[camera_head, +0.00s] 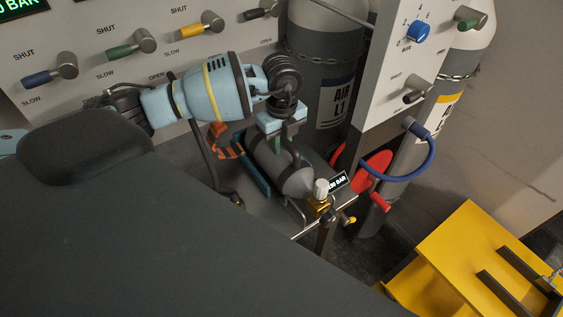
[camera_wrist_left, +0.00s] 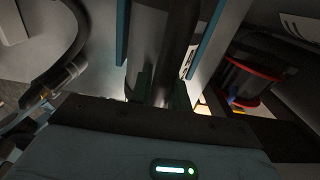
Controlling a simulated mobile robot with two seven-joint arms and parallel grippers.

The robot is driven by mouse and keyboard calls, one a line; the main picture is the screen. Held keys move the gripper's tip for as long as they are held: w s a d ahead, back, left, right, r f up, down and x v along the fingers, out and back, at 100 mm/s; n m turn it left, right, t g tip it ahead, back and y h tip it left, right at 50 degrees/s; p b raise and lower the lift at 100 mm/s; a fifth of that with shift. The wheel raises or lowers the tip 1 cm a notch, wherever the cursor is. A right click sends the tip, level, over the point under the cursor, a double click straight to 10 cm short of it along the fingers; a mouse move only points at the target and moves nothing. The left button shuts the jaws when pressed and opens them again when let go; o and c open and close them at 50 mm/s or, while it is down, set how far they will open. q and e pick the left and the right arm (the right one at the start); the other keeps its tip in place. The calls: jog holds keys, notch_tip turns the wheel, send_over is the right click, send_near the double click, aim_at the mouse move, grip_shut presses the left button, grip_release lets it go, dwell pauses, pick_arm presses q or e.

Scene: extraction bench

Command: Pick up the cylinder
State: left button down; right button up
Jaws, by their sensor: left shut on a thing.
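The cylinder (camera_head: 293,178) is grey with a rounded pale shoulder and a brass and white valve (camera_head: 321,193) at its near end. It lies on its side in or just over a low rack with blue side rails (camera_head: 251,171). My left gripper (camera_head: 283,148) comes down on its middle from above and is shut on it. In the left wrist view the dark cylinder (camera_wrist_left: 161,45) runs away between two dark green fingers and between blue rails (camera_wrist_left: 211,32). I cannot tell whether it touches the rack. My right gripper is in neither view.
A grey panel with coloured valve levers (camera_head: 125,48) stands behind my left arm. Tall grey cylinders (camera_head: 325,75) marked AIR stand behind, beside a second panel (camera_head: 388,85). A blue hose (camera_head: 430,160) and a red disc (camera_head: 375,168) are right of the rack. A yellow stand (camera_head: 450,250) is at lower right.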

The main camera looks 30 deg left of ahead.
pick_arm(q)
jog(key=shift+s+f, duration=0.15)
jog(key=shift+f, duration=0.15)
dwell(0.4)
